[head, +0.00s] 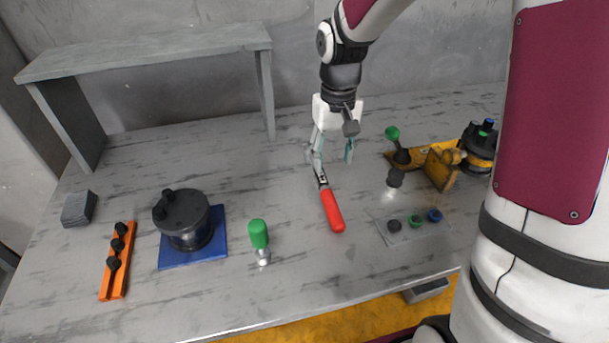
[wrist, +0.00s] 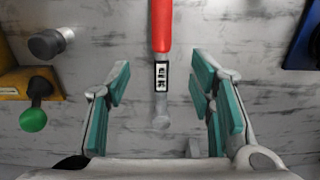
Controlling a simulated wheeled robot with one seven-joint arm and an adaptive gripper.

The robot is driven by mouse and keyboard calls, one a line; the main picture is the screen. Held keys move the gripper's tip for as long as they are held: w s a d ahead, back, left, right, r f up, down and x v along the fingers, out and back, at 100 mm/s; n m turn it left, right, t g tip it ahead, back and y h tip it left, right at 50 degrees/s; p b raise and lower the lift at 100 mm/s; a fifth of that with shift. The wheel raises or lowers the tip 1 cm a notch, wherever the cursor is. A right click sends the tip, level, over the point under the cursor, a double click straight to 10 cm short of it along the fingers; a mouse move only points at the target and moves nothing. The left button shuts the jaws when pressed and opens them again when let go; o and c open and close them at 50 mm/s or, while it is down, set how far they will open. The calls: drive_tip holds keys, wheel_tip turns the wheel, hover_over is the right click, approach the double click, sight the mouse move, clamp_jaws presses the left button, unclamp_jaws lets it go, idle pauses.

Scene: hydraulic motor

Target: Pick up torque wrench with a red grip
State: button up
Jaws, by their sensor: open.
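The torque wrench with a red grip (head: 332,210) lies on the grey table near its middle, its red handle toward the front edge and its metal head toward the back. In the wrist view the wrench (wrist: 162,28) enters from the top, with a black label and a grey head lower down. My gripper (head: 334,158) is open above the head end of the wrench in the head view. In the wrist view my gripper (wrist: 158,82) has its teal-padded fingers on either side of the wrench, apart from it. The exact height above the table is hard to tell.
A black motor part (head: 183,218) sits on a blue mat (head: 220,240), beside an orange rack (head: 112,283). Right are a yellow bracket (head: 439,168) and a small plate (head: 393,238). A grey shelf (head: 150,52) stands behind.

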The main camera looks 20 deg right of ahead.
sight(329, 195)
wheel_tip(329, 195, down, 8)
drive_tip(key=shift+f+b, duration=0.1)
drive_tip(key=shift+b, duration=0.25)
drive_tip(key=f, duration=0.5)
drive_tip(key=shift+s+a, duration=0.15)
drive_tip(key=shift+s, duration=0.15)
clamp_jaws()
